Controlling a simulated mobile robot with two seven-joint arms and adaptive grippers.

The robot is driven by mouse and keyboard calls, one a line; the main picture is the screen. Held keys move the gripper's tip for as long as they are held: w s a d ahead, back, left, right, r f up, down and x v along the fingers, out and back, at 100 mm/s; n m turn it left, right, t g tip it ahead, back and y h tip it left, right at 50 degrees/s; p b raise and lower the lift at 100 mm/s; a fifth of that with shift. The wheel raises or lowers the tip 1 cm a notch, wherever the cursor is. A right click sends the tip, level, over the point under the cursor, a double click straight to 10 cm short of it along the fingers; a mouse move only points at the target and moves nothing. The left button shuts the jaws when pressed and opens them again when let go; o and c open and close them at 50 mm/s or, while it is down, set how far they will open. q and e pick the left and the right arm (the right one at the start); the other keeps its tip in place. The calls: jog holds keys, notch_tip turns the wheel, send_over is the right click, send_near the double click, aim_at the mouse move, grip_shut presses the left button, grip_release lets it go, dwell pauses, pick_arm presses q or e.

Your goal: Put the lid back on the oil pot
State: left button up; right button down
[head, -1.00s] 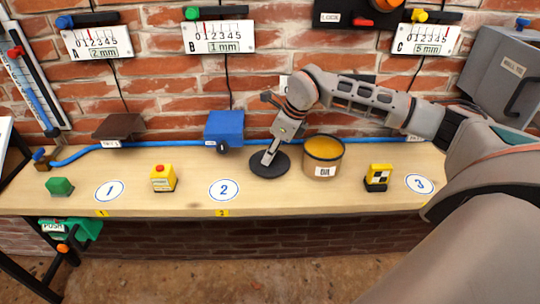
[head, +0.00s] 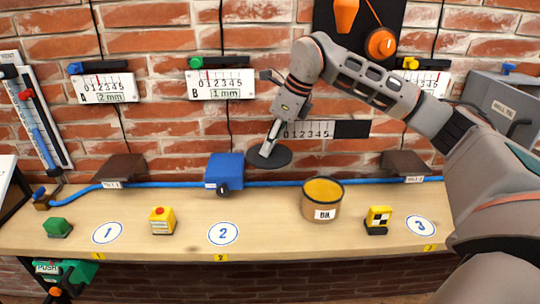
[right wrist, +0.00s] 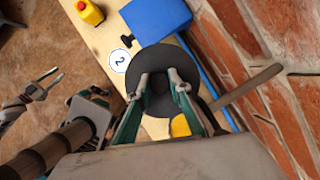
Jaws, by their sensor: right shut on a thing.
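The oil pot (head: 322,202) is a tan round pot with a dark rim, a labelled front and an amber top surface. It stands open on the bench, right of the middle in the head view. My right gripper (head: 272,143) is shut on the dark round lid (head: 268,157), holding it above the bench, up and left of the pot. In the right wrist view the lid (right wrist: 152,58) lies across the fingers; a bit of yellow-orange pot (right wrist: 180,126) shows past its edge. My left gripper (right wrist: 53,77) shows at the left there, its fingers apart and empty.
The bench (head: 270,235) carries a blue box (head: 224,171), a yellow block with a red button (head: 162,221), a checkered yellow block (head: 378,219) and a green block (head: 58,227). A blue hose runs along the back. Gauges hang on the brick wall.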

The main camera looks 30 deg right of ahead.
aim_at(284, 156)
jog(key=shift+s+r, duration=0.1)
jog(key=shift+n, duration=0.7)
jog(key=s+d+f, duration=0.2)
jog(key=s+f, duration=0.1)
jog(key=shift+d+p, duration=0.25)
jog(key=shift+p, duration=0.15)
jog(key=shift+s+d+m+p, duration=0.8)
jog(key=shift+s+d, duration=2.4)
jog(key=shift+d, duration=1.8)
notch_tip(284, 156, down, 6)
jog(key=b, duration=0.6)
jog(key=shift+f, duration=0.15)
jog(key=shift+f, duration=0.2)
jog(key=shift+p, duration=0.45)
